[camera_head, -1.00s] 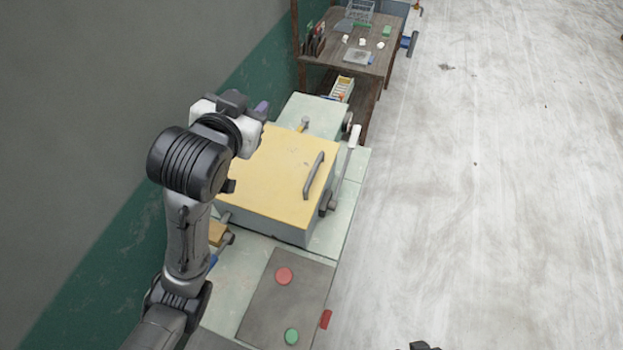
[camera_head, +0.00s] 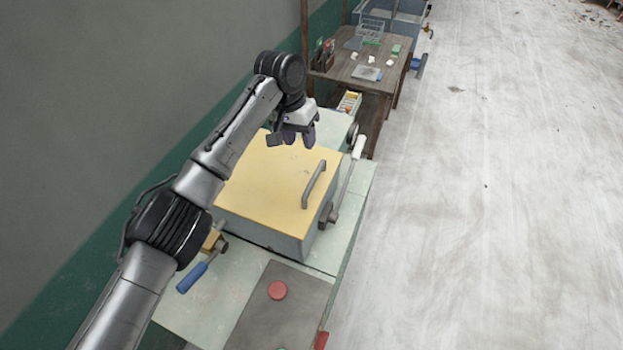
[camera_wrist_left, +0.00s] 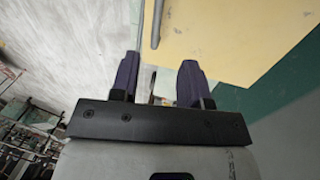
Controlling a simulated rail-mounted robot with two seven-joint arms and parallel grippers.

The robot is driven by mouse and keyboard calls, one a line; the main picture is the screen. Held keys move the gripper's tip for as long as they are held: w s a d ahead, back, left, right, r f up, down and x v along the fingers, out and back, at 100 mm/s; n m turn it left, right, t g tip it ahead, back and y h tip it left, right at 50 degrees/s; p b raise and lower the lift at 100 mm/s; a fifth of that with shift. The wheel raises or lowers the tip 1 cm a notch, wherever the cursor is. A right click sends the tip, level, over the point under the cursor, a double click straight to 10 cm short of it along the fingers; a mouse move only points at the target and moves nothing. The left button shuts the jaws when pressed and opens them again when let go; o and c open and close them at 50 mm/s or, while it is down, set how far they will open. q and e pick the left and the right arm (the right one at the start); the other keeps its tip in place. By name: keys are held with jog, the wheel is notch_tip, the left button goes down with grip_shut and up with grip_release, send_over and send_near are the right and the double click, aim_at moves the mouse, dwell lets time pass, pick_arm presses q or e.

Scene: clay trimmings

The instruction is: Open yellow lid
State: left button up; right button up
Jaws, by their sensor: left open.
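The yellow lid (camera_head: 265,182) lies shut on top of a pale box-shaped machine housing. Its grey bar handle (camera_head: 314,184) stands near the lid's right edge. My left gripper (camera_head: 293,140) is above the lid's far edge, apart from the handle, with its fingers open and empty. In the left wrist view the open fingers (camera_wrist_left: 158,80) point toward the yellow lid (camera_wrist_left: 225,35), and the handle (camera_wrist_left: 157,22) shows beyond them, between the two fingertips. My right gripper is not seen.
A white-tipped lever (camera_head: 358,147) stands right of the housing. A blue-handled lever (camera_head: 192,277) is at its near left. A grey panel (camera_head: 262,318) with a red button (camera_head: 277,290) lies in front. A wooden table (camera_head: 345,72) stands behind; the floor at right is open.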

aim_at(311, 182)
pick_arm(q)
jog(key=shift+n, duration=0.3)
jog(key=f, duration=0.4)
jog(key=s+d+f+p, duration=0.1)
jog(key=f, duration=0.4)
jog(key=d+f, duration=0.1)
jog(key=f, duration=0.3)
jog(key=shift+s+d+f, duration=0.2)
jog(key=shift+d, duration=0.05)
jog(key=shift+c, duration=0.2)
grip_shut()
